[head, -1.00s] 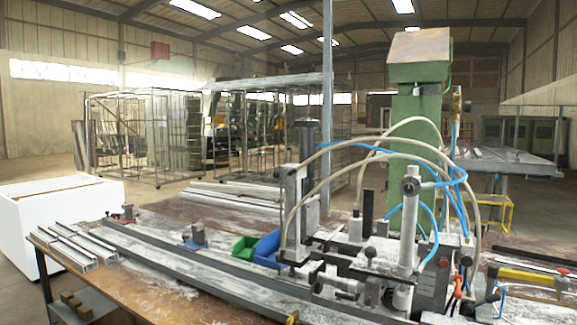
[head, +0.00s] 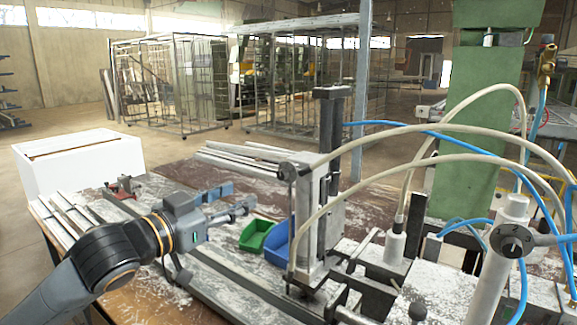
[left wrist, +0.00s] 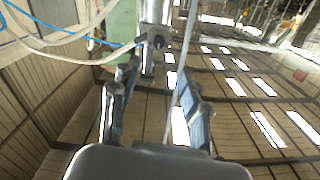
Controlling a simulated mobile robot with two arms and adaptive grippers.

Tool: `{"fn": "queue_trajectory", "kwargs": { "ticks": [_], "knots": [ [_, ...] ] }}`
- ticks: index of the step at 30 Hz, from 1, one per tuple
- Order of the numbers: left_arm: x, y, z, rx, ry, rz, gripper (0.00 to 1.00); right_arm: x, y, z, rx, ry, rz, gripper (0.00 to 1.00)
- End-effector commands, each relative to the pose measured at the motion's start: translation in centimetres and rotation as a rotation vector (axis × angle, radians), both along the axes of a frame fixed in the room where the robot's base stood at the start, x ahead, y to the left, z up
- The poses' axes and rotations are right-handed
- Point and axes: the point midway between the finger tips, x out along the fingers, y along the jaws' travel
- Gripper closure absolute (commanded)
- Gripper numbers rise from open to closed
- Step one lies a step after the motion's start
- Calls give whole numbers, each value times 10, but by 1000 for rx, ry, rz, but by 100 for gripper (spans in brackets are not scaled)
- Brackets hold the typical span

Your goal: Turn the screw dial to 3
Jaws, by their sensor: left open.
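The screw dial (head: 512,241) is a round grey disc with dark marks on its face, on the pale upright post at the right of the head view. Its marks are too small to read surely. My left gripper (head: 238,199) is open and empty in the head view, over the left part of the bench and well to the left of the dial. Its two fingers also show apart in the left wrist view (left wrist: 158,105), with nothing between them. My right gripper is not in view.
A tall grey clamp unit (head: 318,220) with a side knob stands between my left gripper and the dial. Pale hoses (head: 440,130) and blue hoses (head: 410,127) arch around the dial. Green (head: 255,234) and blue (head: 277,243) bins sit below my left gripper.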

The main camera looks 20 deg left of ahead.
Motion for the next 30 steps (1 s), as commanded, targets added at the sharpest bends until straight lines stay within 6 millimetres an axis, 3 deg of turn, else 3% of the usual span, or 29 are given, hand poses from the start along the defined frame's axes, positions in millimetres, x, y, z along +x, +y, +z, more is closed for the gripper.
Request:
{"fn": "queue_trajectory", "kwargs": {
  "ticks": [4,9,13,21,30],
  "knots": [
    [17,-6,4,-7,1,-1,54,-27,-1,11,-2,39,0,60],
    [50,-19,5,-7,3,-1,54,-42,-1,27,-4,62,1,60],
    [77,-28,5,-5,2,0,54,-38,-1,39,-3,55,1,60],
    [117,-42,2,-3,2,1,54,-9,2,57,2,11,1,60],
    [128,-46,-2,0,1,1,54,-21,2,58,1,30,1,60]
  ]
}}
